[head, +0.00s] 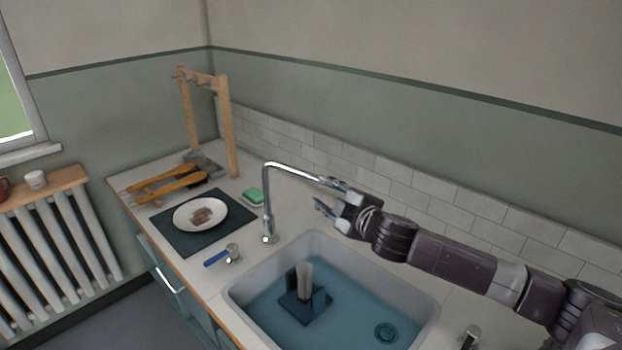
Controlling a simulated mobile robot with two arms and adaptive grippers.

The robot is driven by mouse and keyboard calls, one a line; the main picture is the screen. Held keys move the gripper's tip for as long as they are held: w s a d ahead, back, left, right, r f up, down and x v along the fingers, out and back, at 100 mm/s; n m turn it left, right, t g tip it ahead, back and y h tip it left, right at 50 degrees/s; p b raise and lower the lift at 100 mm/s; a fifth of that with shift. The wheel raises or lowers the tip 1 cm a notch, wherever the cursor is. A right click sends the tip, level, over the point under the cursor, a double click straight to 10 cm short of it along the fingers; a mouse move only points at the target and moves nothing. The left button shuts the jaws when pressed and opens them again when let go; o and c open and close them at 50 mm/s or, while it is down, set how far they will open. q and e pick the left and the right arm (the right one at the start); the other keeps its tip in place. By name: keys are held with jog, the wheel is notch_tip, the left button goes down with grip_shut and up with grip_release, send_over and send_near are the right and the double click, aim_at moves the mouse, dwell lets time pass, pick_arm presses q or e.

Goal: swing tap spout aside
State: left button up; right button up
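The chrome tap spout (292,170) rises from the counter at the left back corner of the sink, bends over at the top and reaches right. My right gripper (327,195) is at its far end, coming in from the right. Its two fingers are spread apart, with the upper finger overlapping the spout tip in the picture and the lower finger below it. I cannot tell whether the upper finger touches the spout. Nothing shows between the fingers. My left gripper is out of view.
The sink (242,289) holds bluish water and a dark blue block with a pale upright piece (304,281). A green sponge (253,195), a plate (201,228) on a dark mat (172,241), wooden-handled brushes (172,187) and a wooden rack (228,125) stand left of the spout. The tiled wall is close behind.

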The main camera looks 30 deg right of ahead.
jog(key=p+x, duration=0.2)
jog(key=x, duration=0.5)
jog(key=shift+w+f, duration=0.1)
jog(key=shift+c, duration=0.4)
jog(key=shift+a, duration=0.1)
jog(key=c, duration=0.5)
grip_shut()
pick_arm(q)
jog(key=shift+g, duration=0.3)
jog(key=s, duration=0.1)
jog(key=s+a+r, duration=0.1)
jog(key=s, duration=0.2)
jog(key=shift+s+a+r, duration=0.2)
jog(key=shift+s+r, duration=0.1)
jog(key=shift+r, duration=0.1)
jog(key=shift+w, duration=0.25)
